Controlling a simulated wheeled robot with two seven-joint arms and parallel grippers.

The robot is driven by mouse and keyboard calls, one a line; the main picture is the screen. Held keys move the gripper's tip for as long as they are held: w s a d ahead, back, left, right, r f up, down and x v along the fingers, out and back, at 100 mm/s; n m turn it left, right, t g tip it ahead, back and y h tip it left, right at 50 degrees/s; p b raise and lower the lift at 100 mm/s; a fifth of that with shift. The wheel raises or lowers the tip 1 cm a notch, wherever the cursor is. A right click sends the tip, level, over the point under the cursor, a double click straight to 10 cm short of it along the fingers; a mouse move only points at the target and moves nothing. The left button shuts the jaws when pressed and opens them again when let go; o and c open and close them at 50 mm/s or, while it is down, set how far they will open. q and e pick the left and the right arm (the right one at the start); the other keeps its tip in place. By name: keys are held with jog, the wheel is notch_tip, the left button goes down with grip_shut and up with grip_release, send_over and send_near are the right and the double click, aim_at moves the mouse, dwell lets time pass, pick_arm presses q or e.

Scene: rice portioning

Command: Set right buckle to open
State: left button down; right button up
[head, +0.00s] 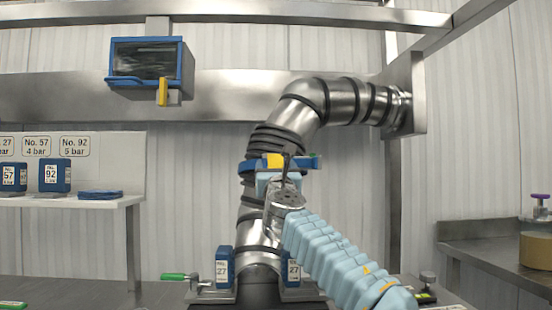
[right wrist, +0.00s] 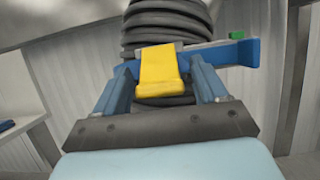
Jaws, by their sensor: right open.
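A blue band clamp (head: 308,163) sits across the black ribbed section of the vertical metal pipe. A yellow buckle tab (head: 274,160) is on its front. My right gripper (head: 284,167) is in front of the clamp, at the end of the pale-blue sleeved arm. In the right wrist view, the yellow tab (right wrist: 160,68) hangs down between the two open fingers (right wrist: 162,72). The blue band (right wrist: 232,52) passes behind them, with a small green piece (right wrist: 236,36) at its right end. I cannot tell whether the fingers touch the tab. My left gripper is out of view.
Two blue blocks marked 27 (head: 224,267) flank the pipe's foot. A green-handled clamp (head: 181,277) lies left of it. A blue-framed box (head: 145,62) hangs on the back rail. A shelf (head: 110,202) with blue parts stands left, a metal counter (head: 482,240) right.

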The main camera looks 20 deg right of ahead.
jog(key=shift+w+d, duration=0.1)
jog(key=shift+w, duration=0.15)
grip_shut()
jog(key=shift+s+r+g, duration=0.35)
jog(key=shift+r+g, duration=0.35)
jog(key=shift+g, duration=0.3)
jog(key=shift+f+g+y, duration=0.1)
jog(key=shift+g+y, duration=0.2)
jog(key=shift+y, duration=0.1)
jog(key=shift+f, duration=0.1)
grip_release()
jog(key=shift+s, duration=0.1)
